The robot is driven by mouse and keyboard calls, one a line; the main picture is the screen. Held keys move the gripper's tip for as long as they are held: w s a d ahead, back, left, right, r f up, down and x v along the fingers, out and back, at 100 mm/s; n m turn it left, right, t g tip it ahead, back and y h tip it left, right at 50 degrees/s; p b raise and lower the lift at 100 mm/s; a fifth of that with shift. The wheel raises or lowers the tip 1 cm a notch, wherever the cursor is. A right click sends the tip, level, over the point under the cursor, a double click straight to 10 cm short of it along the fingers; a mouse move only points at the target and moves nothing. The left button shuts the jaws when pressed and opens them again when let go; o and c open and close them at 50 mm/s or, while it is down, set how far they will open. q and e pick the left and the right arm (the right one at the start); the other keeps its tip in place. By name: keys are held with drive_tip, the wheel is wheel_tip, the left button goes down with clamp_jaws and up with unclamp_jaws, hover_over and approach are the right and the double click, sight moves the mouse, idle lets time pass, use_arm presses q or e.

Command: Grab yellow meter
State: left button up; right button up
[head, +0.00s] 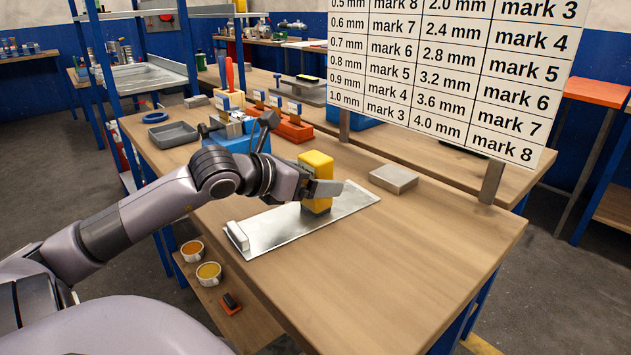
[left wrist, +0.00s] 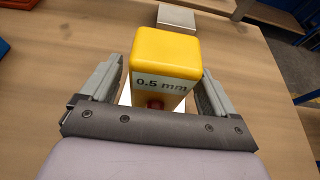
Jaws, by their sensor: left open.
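The yellow meter (head: 316,172) stands upright on a shiny metal plate (head: 272,232) on the wooden table in the head view. In the left wrist view the yellow meter (left wrist: 165,62) shows a label reading 0.5 mm and a dark red spot below it. My left gripper (head: 322,190) is at the meter, with one finger in front of it in the head view. In the left wrist view my left gripper (left wrist: 160,85) is open, with a finger on each side of the meter. I cannot tell whether the fingers touch it. My right gripper is not in view.
A light grey block (head: 393,178) lies right of the plate. A grey tray (head: 173,134) and a blue box (head: 236,142) stand at the table's left. A large chart board (head: 440,75) rises behind. The table's front right is clear.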

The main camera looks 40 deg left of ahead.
use_arm(q)
drive_tip(key=shift+w+f, duration=0.2)
drive_tip(key=shift+w, duration=0.3)
drive_tip(key=c, duration=1.3)
